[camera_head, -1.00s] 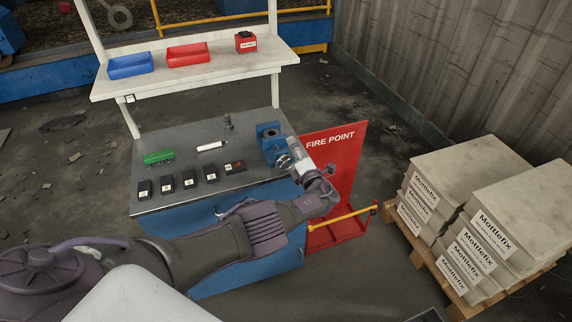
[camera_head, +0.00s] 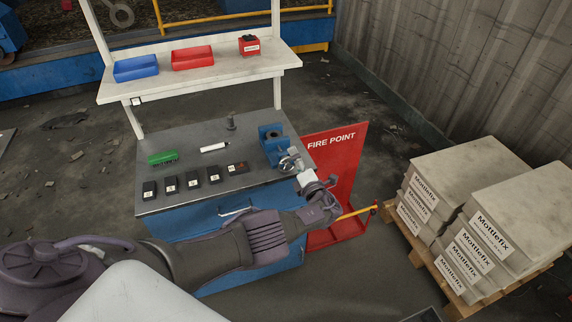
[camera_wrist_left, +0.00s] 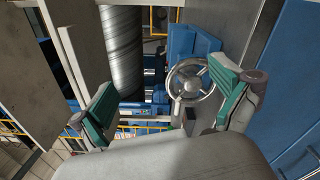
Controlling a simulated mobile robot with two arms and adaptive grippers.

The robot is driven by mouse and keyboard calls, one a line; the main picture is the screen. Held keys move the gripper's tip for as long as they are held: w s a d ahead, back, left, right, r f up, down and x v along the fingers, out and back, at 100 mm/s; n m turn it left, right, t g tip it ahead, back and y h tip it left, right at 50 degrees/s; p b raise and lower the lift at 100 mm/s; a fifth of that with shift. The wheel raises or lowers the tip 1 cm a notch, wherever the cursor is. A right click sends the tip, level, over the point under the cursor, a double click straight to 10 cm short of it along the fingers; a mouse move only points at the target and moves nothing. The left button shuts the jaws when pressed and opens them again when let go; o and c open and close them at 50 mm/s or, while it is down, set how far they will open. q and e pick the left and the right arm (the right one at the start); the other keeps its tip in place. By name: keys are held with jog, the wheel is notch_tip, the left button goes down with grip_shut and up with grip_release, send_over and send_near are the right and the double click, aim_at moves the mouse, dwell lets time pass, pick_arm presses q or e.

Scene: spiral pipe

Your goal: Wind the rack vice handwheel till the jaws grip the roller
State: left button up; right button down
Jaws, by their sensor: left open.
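The blue vice (camera_head: 271,147) stands at the right end of the bench and shows in the wrist view (camera_wrist_left: 192,43) too. Its silver spoked handwheel (camera_head: 290,161) faces my left gripper (camera_head: 304,179). In the left wrist view the handwheel (camera_wrist_left: 190,80) lies in the gap between the two green-padded fingers, closer to the right finger and apparently beyond the tips. My left gripper (camera_wrist_left: 163,82) is open, with nothing held. A dark round shape shows at the vice top, but I cannot tell whether it is the roller or whether the jaws touch it. My right gripper is not in view.
The bench (camera_head: 205,186) carries several black blocks, a green brush (camera_head: 162,157) and a white cylinder (camera_head: 214,148). A red fire point board (camera_head: 336,165) stands close to its right. Stacked Mottlefix boxes (camera_head: 470,185) sit farther right. A large spiral pipe (camera_wrist_left: 111,45) shows in the left wrist view.

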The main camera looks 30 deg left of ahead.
aim_at(279, 165)
pick_arm(q)
jog(key=n, duration=0.2)
jog(key=s+a+f+n, duration=0.1)
jog(key=n, duration=0.5)
jog(key=shift+s+a+f, duration=0.15)
jog(key=shift+s+a, duration=0.1)
jog(key=shift+s, duration=0.1)
jog(key=shift+s+a+f+n+b, duration=0.1)
jog(key=shift+n+b, duration=0.1)
jog(key=shift+n, duration=0.25)
jog(key=shift+s+a+f+n+b, duration=0.1)
jog(key=shift+n+b, duration=0.05)
jog(key=shift+n, duration=0.3)
jog(key=n, duration=0.1)
jog(key=n+b, duration=0.1)
jog(key=n, duration=0.1)
jog(key=shift+s+a+f+n, duration=0.3)
jog(key=shift+s+f+n, duration=0.05)
jog(key=shift+s+n, duration=0.05)
jog(key=n, duration=0.1)
jog(key=n+b, duration=0.1)
jog(key=s+a+n+b, duration=0.1)
jog(key=shift+f+n, duration=0.25)
jog(key=shift+n, duration=0.05)
jog(key=shift+s+n, duration=0.1)
jog(key=shift+n, duration=0.6)
jog(key=shift+a+n+b, duration=0.15)
jog(key=shift+n+b, duration=0.2)
jog(key=shift+n, duration=0.05)
jog(key=shift+r, duration=0.15)
